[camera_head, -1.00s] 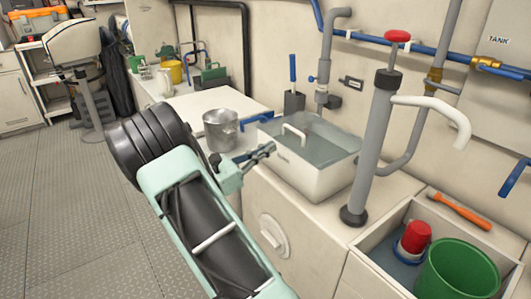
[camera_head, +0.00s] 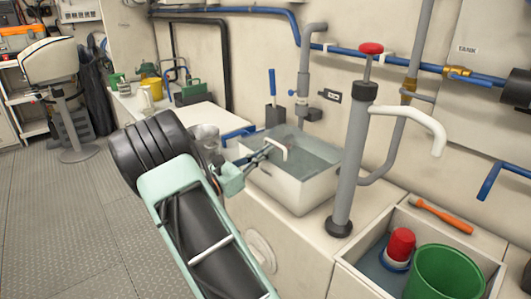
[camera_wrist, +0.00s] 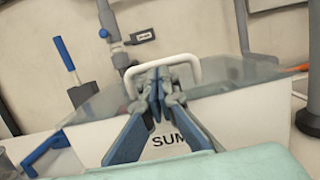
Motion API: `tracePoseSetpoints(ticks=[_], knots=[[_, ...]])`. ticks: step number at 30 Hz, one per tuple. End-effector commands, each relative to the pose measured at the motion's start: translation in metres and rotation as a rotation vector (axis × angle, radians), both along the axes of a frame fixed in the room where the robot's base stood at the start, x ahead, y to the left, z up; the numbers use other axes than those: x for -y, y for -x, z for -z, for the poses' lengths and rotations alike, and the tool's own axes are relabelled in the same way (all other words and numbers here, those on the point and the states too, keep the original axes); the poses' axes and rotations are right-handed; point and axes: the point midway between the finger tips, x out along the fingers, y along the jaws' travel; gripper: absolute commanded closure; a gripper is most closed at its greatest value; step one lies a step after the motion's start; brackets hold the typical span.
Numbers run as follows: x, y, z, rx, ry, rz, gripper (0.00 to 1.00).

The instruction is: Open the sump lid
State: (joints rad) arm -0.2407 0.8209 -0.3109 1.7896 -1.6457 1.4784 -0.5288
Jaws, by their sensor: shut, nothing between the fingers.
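The sump is a white box (camera_head: 285,188) on the bench, with lettering reading "SUM" showing in the wrist view (camera_wrist: 125,140). A clear glassy lid (camera_head: 313,155) lies over its top and looks closed. A white loop handle (camera_head: 281,146) stands near the lid's front edge. It also shows in the wrist view (camera_wrist: 190,62), arching behind my fingers. My gripper (camera_head: 264,154) is shut and empty, its tips just in front of the handle at about its height. In the wrist view the fingertips (camera_wrist: 155,84) overlap the handle's left part; I cannot tell whether they touch it.
A grey hand pump (camera_head: 347,160) with a red knob stands right of the sump. An open bin (camera_head: 345,265) with a green bucket (camera_head: 440,272) is at the lower right. Blue pipes (camera_head: 405,66) run along the wall.

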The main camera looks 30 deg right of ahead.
Motion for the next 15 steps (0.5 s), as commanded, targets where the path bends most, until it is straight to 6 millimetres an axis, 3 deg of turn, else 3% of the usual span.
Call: tracePoseSetpoints(ticks=[3, 15], knots=[[0.001, 0.0, -0.01, -0.002, -0.022, 0.0, 1.0], [0.002, 0.0, -0.018, -0.008, -0.067, 0.001, 1.0]])
